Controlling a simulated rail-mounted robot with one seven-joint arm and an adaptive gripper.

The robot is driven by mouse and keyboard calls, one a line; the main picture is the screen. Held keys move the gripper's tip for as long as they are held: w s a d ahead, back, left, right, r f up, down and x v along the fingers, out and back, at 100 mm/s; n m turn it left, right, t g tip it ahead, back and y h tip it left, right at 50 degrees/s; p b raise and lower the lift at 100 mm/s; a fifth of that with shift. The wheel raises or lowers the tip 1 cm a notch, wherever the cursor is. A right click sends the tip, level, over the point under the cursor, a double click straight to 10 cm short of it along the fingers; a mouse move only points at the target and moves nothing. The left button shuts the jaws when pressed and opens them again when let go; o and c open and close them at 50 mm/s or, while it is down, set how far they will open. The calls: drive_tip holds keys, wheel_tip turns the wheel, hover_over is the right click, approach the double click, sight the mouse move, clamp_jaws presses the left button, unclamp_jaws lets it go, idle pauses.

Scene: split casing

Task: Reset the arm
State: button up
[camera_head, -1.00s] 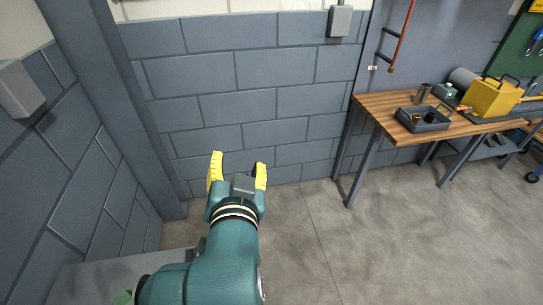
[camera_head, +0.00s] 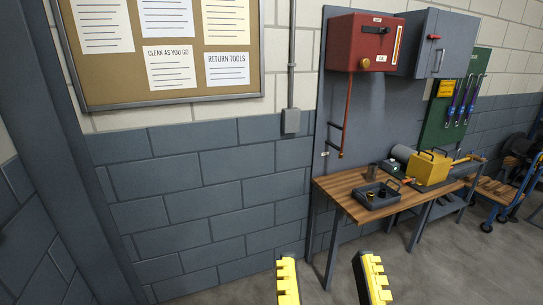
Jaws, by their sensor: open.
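My gripper (camera_head: 329,281) shows at the bottom edge, right of centre, with two yellow fingers spread apart. It is open, and nothing shows between the fingers. The rest of my arm is below the picture. The fingers appear in front of the floor and the lower wall, to the left of and below the workbench in the picture.
A wooden workbench (camera_head: 343,194) stands to the right, with a dark tray (camera_head: 374,206) and a yellow casing (camera_head: 428,172) on it. A red box (camera_head: 346,50) and a grey cabinet (camera_head: 424,42) hang above. The floor (camera_head: 440,270) at the lower right is clear.

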wheel_tip(320, 180, up, 26)
drive_tip(key=p, duration=2.2)
drive_tip(key=shift+f, duration=0.25)
